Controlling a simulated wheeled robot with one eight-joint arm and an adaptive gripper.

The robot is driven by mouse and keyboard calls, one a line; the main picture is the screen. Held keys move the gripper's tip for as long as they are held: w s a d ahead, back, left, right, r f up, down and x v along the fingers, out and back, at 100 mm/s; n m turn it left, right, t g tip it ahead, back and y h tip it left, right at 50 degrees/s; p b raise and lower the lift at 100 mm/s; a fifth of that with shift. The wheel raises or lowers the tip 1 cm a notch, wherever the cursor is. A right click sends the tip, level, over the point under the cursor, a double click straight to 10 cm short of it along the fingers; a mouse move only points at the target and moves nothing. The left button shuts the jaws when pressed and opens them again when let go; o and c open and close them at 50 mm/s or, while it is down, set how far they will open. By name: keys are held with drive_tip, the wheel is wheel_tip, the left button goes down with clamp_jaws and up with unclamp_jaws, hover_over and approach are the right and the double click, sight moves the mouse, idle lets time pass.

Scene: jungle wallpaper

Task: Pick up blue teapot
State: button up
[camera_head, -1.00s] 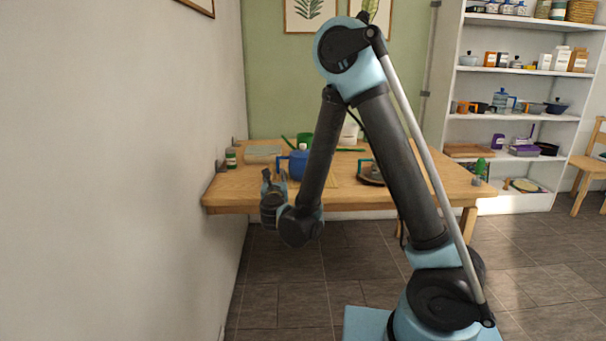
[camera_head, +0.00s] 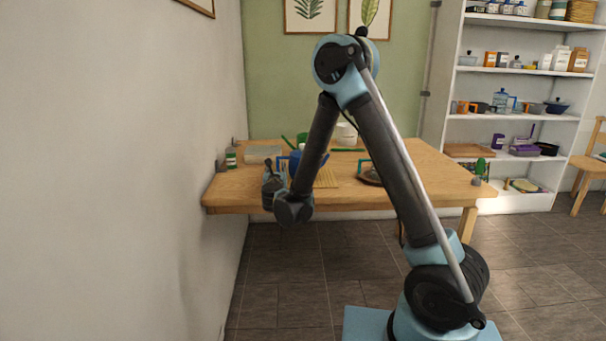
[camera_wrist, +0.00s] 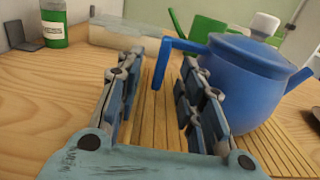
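The blue teapot (camera_wrist: 245,80) stands upright on a slatted wooden mat (camera_wrist: 160,85) in the wrist view. Its handle (camera_wrist: 164,62) points left and lies between and beyond my open fingers; its spout points right. My gripper (camera_wrist: 155,95) is open and empty, with the right finger overlapping the teapot's left side; I cannot tell if they touch. In the head view the teapot (camera_head: 296,158) is partly hidden behind my arm, and my gripper (camera_head: 270,172) is at the table's front left, left of the teapot.
On the wooden table (camera_head: 430,175) are a green-labelled jar (camera_wrist: 54,24), a pale box (camera_wrist: 125,36), a green watering can (camera_wrist: 207,30), a white pot (camera_head: 346,134) and a brown plate (camera_head: 371,178). A wall stands close on the left. The right of the table is fairly clear.

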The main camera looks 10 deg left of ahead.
sight(278, 166)
drive_tip(key=shift+f+x, duration=0.2)
drive_tip(key=shift+x, duration=1.15)
drive_tip(key=shift+f+x, duration=0.15)
drive_tip(key=shift+x, duration=1.2)
drive_tip(key=shift+d, duration=0.15)
clamp_jaws()
